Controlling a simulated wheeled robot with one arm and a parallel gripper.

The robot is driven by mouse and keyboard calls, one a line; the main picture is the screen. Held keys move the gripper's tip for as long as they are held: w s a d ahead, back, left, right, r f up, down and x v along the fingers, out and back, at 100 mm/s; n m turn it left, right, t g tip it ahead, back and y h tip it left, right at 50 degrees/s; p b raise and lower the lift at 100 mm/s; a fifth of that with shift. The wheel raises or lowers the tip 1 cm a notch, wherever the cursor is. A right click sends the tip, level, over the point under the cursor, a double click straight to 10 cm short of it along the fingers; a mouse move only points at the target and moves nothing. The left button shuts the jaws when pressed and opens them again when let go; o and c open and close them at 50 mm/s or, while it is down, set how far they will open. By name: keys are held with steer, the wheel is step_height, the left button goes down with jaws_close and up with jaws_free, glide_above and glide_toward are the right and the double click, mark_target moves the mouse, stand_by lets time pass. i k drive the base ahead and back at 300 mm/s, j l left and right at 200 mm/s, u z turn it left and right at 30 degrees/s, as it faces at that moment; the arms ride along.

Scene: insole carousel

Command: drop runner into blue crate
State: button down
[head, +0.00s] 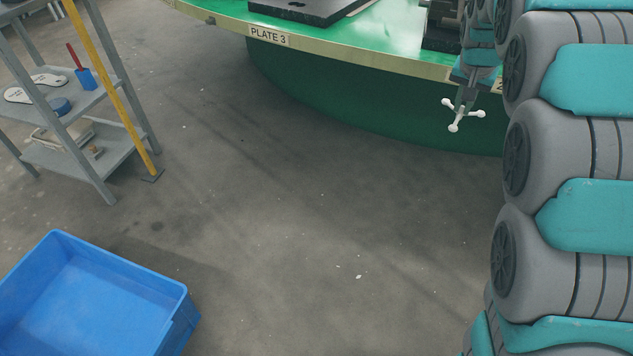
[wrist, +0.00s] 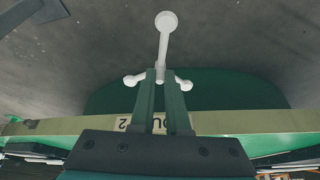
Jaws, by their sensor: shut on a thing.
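The runner (head: 453,127) is a small white branched piece with rounded ends. My gripper (head: 463,103) is shut on it and holds it in the air in front of the green carousel's side, at the upper right of the head view. In the wrist view the runner (wrist: 164,45) sticks out past my gripper's two fingertips (wrist: 160,80), one long arm pointing up and shorter arms to either side. The blue crate (head: 115,268) stands on the floor at the lower left of the head view, well apart from the runner. Its visible inside looks empty; its left and near parts are cut off.
The round green carousel (head: 385,38) with a "PLATE 3" label (head: 269,36) and dark plates fills the back. A grey shelf rack (head: 118,150) with insoles and small items stands at the left, beside a yellow post (head: 110,85). The concrete floor (head: 310,230) between is clear.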

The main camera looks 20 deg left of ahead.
mark_target(101, 322)
steer(key=u, duration=1.7)
steer(key=i+l+u, duration=0.1)
steer(key=l+u, duration=0.15)
steer(key=u, duration=0.2)
steer(key=l+u, duration=0.3)
steer(key=u, duration=0.15)
steer(key=i+l+u, duration=0.1)
steer(key=l+u, duration=0.55)
steer(key=u, duration=0.3)
